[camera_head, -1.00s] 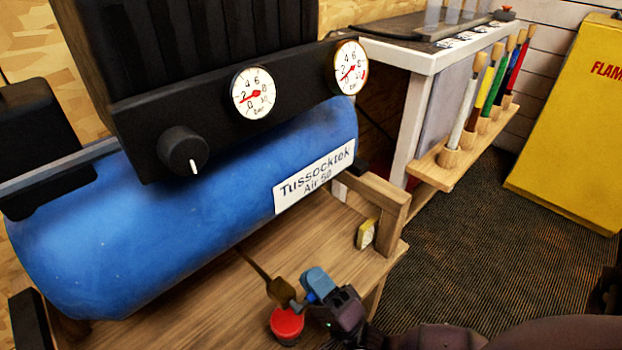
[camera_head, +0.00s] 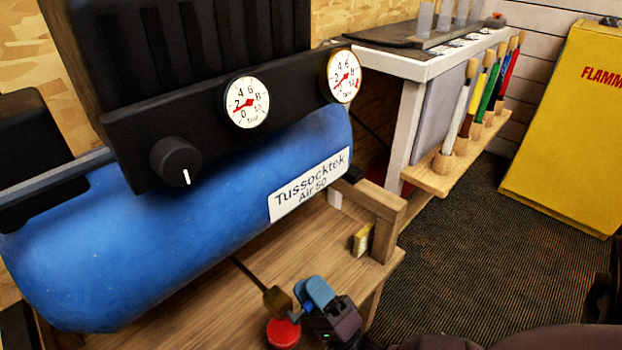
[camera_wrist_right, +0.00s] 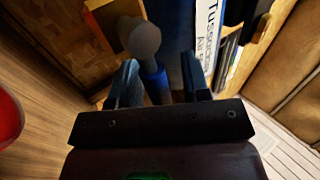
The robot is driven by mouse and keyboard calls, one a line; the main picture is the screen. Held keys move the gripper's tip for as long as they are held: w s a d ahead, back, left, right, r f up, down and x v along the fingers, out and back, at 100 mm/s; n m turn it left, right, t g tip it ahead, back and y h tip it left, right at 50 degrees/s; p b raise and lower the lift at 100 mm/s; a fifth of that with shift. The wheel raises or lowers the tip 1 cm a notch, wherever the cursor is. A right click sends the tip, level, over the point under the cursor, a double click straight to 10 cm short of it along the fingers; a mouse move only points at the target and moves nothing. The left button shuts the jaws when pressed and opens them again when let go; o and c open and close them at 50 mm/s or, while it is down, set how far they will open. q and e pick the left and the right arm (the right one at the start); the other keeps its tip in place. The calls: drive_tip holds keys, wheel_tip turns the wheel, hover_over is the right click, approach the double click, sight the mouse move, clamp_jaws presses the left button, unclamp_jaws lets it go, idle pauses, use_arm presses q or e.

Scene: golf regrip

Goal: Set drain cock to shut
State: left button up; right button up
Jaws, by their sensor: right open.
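The drain cock (camera_head: 278,299) is a brass-coloured body on a thin pipe below the blue compressor tank (camera_head: 200,215). A short blue-sleeved lever (camera_wrist_right: 155,80) shows in the right wrist view, beside the cock's rounded end (camera_wrist_right: 141,40). My right gripper (camera_head: 318,291) is at the cock's right side in the head view, with blue fingers. In the right wrist view the gripper (camera_wrist_right: 160,82) is open, with the lever between its fingers and a gap on the right side. The gripper hides part of the lever in the head view. My left gripper is out of view.
A red round object (camera_head: 283,332) sits just below the cock. Two gauges and a black knob (camera_head: 176,161) are above the tank. A yellow cabinet (camera_head: 565,130) stands at right.

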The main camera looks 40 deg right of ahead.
use_arm(q)
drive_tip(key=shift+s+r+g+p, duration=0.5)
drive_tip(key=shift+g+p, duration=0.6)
drive_tip(key=shift+p, duration=2.8)
use_arm(e)
wheel_tip(320, 180, up, 20)
